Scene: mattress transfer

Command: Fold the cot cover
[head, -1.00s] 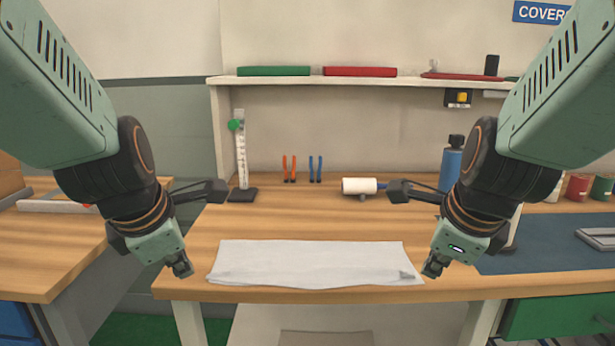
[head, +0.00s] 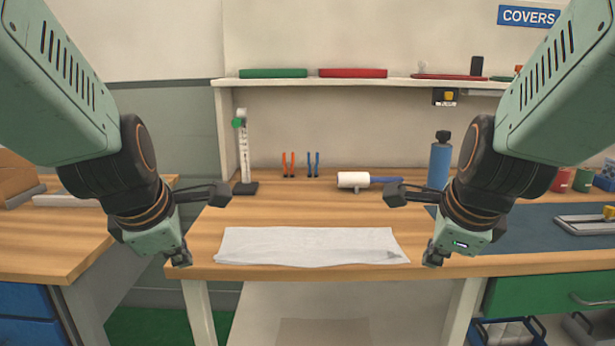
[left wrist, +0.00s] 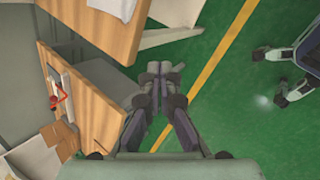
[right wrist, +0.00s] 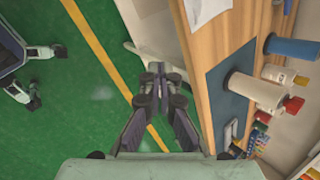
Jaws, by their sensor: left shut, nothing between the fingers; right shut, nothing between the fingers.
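The cot cover (head: 308,246) is a white cloth lying as a long flat strip near the table's front edge in the head view. Its right front corner looks a little creased. My left gripper (head: 181,259) hangs left of the cloth, apart from it, shut and empty. Its closed fingers show in the left wrist view (left wrist: 160,72) over green floor. My right gripper (head: 434,259) hangs right of the cloth, apart from it, shut and empty. Its fingers also show in the right wrist view (right wrist: 156,75), beside the table edge.
Orange pliers (head: 288,164) and blue pliers (head: 313,164) are at the back. A dark mat (head: 530,231) lies right. The table between cloth and tools is clear.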

